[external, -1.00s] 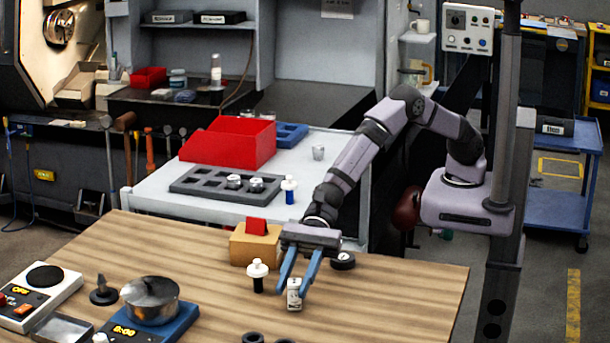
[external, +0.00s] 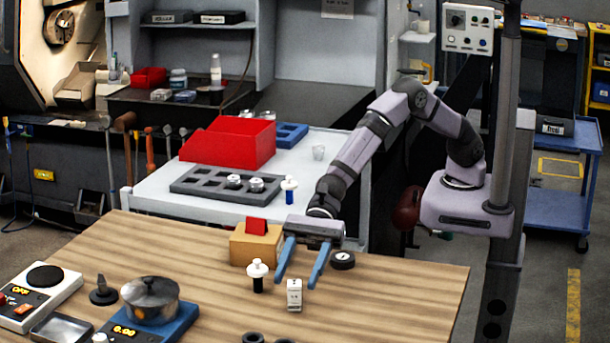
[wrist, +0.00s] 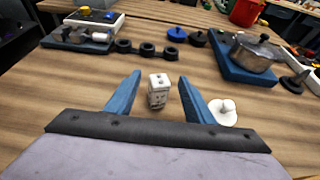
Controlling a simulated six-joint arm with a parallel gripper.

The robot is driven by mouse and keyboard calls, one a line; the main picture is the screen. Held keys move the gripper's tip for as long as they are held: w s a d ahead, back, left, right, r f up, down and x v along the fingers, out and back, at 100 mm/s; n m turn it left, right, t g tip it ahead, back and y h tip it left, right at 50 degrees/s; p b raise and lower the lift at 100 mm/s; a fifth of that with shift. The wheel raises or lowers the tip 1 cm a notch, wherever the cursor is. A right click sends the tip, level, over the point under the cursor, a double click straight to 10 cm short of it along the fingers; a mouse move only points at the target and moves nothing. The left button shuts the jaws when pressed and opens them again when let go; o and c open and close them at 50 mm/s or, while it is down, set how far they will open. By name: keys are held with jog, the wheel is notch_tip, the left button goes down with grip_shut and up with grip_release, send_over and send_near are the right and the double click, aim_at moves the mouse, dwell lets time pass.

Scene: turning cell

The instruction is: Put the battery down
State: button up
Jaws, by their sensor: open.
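The battery (external: 294,295) is a small white block with dark marks on its faces. It stands upright on the wooden table (external: 390,300). In the wrist view the battery (wrist: 158,90) shows between and just beyond the two blue fingers, touching neither as far as I can see. My gripper (external: 299,280) is open and empty, with its fingers spread wide behind and above the battery in the external view. In the wrist view my gripper (wrist: 151,86) has a finger on each side of the battery.
A black-and-white plunger-like piece (external: 258,276) stands close left of the battery. A wooden block with a red insert (external: 256,243) and a black round gauge (external: 342,260) are nearby. A pot (external: 150,299) sits on a blue scale at left. The table's right side is clear.

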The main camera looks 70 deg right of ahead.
jog(key=b+v, duration=0.1)
jog(key=v, duration=0.8)
jog(key=shift+d+b, duration=0.25)
jog(key=shift+b, duration=0.15)
jog(key=w+d+f+n, duration=0.1)
jog(key=d, duration=0.2)
jog(key=d+f+n+h, duration=0.1)
jog(key=d+n, duration=0.1)
jog(key=d, duration=0.2)
jog(key=w+d+n+h, duration=0.1)
jog(key=d, duration=0.2)
jog(key=shift+w+d+f, duration=0.3)
jog(key=shift+d+f, duration=0.05)
jog(key=shift+f, duration=0.05)
jog(key=s+d+f+n+h, duration=0.2)
jog(key=d+f+n+h, duration=0.1)
jog(key=d, duration=1.1)
jog(key=s+d+f+n+h, duration=0.2)
jog(key=d+n+h, duration=0.2)
jog(key=d, duration=1.1)
jog(key=s+d+f+n+h, duration=0.2)
jog(key=d+n, duration=0.4)
jog(key=d, duration=0.8)
jog(key=shift+s+d+f+n+h, duration=0.4)
jog(key=shift+f+h, duration=0.45)
jog(key=shift+h, duration=0.35)
